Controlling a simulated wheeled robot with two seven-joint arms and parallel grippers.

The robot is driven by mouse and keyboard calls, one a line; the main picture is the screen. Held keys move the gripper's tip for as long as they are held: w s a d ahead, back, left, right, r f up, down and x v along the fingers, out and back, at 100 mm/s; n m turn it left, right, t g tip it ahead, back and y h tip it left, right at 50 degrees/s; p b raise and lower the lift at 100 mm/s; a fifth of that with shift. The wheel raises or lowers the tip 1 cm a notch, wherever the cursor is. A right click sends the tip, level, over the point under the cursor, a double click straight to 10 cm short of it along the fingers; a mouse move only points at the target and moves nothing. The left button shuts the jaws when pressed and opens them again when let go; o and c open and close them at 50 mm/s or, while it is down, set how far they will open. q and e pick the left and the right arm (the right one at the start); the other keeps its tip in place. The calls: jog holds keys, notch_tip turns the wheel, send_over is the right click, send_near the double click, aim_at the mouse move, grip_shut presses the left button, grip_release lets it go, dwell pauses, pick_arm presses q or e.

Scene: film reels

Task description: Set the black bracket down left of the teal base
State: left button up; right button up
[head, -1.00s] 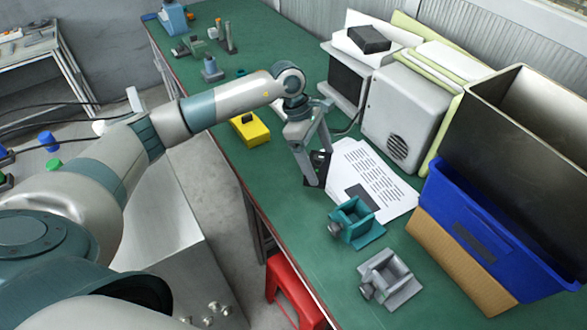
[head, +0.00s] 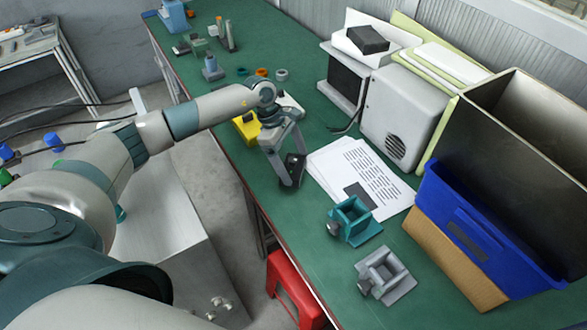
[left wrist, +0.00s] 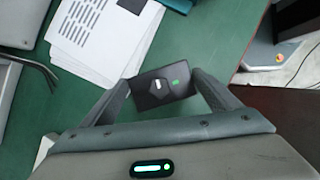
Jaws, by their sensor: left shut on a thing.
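The black bracket (head: 295,166) is between the fingers of my left gripper (head: 287,178), which is shut on it. The bracket also shows in the left wrist view (left wrist: 162,91) as a dark plate with a small white mark and a green mark. In the head view it is near the table's front edge, left of the papers; I cannot tell whether it touches the table. The teal base (head: 354,222) stands to the right and nearer, apart from the bracket. My right gripper is not in view.
White printed papers (head: 357,170) lie between the bracket and the grey speaker-like box (head: 400,112). A grey base (head: 386,275) stands just nearer than the teal one. A yellow block (head: 246,128) is behind my left wrist. A blue bin (head: 470,225) stands right.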

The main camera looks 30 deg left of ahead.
aim_at(293, 170)
pick_arm(q)
notch_tip(293, 170, down, 3)
jog(key=shift+r+p, duration=0.1)
jog(key=shift+p, duration=0.6)
jog(key=shift+f, duration=0.4)
jog(key=shift+f, duration=0.2)
jog(key=o, duration=1.2)
jog(key=shift+r, duration=0.1)
